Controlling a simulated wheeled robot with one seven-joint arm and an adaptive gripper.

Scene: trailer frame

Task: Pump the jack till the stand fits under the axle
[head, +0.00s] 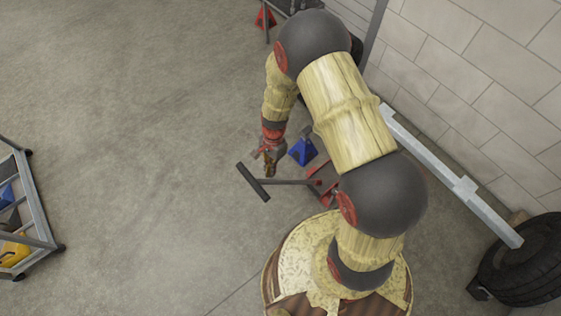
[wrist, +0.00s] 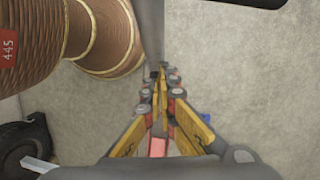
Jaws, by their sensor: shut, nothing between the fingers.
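The jack (head: 322,187) is red, low on the floor, partly behind my arm. Its dark handle runs left from it to a black T-grip (head: 253,182). My gripper (head: 268,172) is shut and empty, at the handle's upper side in the head view, near the T-grip. In the wrist view the shut fingers (wrist: 163,75) overlap the grey handle bar (wrist: 150,30); I cannot tell whether they touch it. A blue stand (head: 302,151) stands on the floor just right of my gripper. The axle's contact area is hidden behind my arm.
A long grey beam (head: 430,155) runs along the block wall. A black tyre (head: 522,262) lies at lower right. A red stand (head: 265,17) is at the top. A metal cart (head: 38,200) with yellow and blue items stands left. The middle-left floor is clear.

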